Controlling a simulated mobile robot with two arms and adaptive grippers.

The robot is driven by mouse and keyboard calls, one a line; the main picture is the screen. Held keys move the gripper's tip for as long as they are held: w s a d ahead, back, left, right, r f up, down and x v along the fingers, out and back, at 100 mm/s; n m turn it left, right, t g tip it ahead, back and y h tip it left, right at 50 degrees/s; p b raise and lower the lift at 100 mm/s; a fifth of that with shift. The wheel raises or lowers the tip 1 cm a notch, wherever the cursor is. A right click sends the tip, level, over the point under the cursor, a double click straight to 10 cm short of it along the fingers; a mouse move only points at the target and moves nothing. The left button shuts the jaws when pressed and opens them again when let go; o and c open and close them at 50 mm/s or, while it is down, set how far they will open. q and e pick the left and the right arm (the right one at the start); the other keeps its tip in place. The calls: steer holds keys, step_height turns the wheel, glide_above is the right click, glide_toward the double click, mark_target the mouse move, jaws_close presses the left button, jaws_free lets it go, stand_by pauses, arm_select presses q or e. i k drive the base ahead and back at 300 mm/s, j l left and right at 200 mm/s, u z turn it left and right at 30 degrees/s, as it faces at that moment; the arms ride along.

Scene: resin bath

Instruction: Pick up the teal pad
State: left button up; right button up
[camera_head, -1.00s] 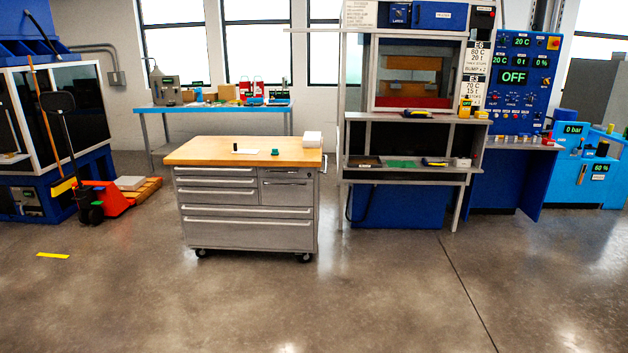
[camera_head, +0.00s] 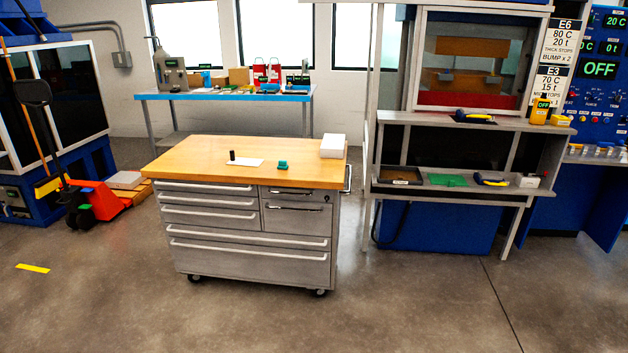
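A small teal-green block (camera_head: 282,165) sits on the wooden top of the grey drawer cart (camera_head: 185,155), near its front edge and right of a white sheet. A flat green pad (camera_head: 447,180) lies on the lower grey shelf of the press station, between a dark tray and a yellow-and-black tool. I cannot tell for sure from this distance which of the two is the teal pad. Neither of my grippers is in view.
A white sheet (camera_head: 245,162) with a small black cylinder and a white box stack (camera_head: 332,146) share the cart top. A blue bench (camera_head: 225,97) stands behind. An orange pallet jack (camera_head: 95,200) is at left. The floor (camera_head: 420,310) in front is clear.

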mark_target(283, 164)
steer(key=i+u, duration=0.15)
steer(key=i, duration=0.2)
steer(key=i+l+u, duration=0.1)
steer(key=i+u, duration=0.3)
steer(key=i, duration=0.95)
